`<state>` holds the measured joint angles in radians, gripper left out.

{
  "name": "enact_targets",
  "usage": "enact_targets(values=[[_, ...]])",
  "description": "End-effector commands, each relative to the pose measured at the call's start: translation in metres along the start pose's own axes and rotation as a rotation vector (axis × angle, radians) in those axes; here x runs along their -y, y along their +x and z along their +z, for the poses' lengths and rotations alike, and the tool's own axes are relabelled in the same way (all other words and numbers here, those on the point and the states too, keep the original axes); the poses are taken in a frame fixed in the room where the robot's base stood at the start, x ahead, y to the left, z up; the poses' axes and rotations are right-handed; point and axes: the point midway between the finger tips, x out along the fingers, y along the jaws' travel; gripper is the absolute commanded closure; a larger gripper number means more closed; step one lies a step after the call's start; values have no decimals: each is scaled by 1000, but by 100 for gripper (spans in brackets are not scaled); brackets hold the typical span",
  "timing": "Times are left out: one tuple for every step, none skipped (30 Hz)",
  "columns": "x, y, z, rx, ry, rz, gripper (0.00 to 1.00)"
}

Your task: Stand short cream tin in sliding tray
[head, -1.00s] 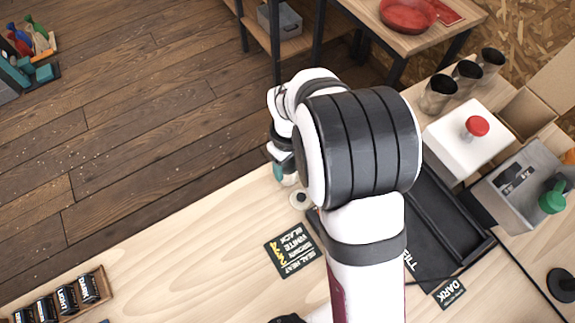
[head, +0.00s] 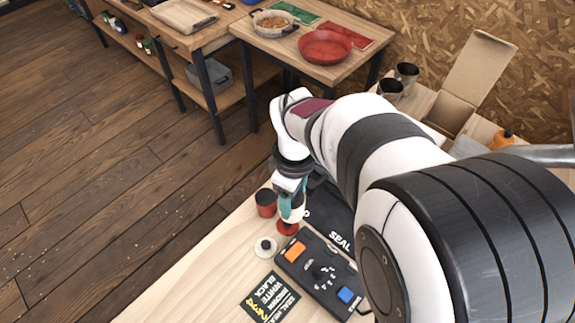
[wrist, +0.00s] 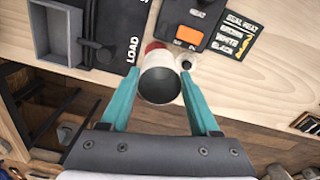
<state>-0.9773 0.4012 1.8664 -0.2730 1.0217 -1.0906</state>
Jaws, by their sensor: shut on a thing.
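The short cream tin (wrist: 159,84) is upright with its open mouth toward the wrist camera. My gripper (wrist: 162,77) is shut on it, with a teal finger on either side. In the head view my gripper (head: 291,207) is over the worktop near its left edge, and the tin is mostly hidden by the fingers. The sliding tray (wrist: 37,32), a grey square open box with a dark handle, is at the upper left of the wrist view, apart from the tin. I cannot make out the tray in the head view.
A red can (head: 266,204) stands left of my gripper. A red round thing (head: 288,228) is just below it. A control box (head: 322,272) with orange and blue buttons, a pale disc (head: 265,247) and a black label card (head: 268,299) are close by. The worktop edge is near.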

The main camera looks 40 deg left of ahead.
Motion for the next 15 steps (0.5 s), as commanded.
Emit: enact_targets(values=[[-4,-3,4,-2,-1,3,92],[-7,-4,5,-3,-8,4,92],[-14,-5,6,-4,-23,8,92],[-20,-5,6,-6,-39,12,92],[-29,-5,6,-9,-60,17,92],[-42,-4,5,-13,-94,26,92],[-54,-4,4,-16,-125,36,92],[-66,-4,4,-19,-157,45,92],[-83,-3,4,-22,-202,60,92],[-96,-2,5,-23,-238,70,92],[-109,-1,6,-23,-274,81,92],[-126,1,8,-22,-321,96,92],[-138,2,11,-21,-355,107,92],[-149,2,13,-20,-388,119,92],[-163,4,16,-17,-427,132,92]])
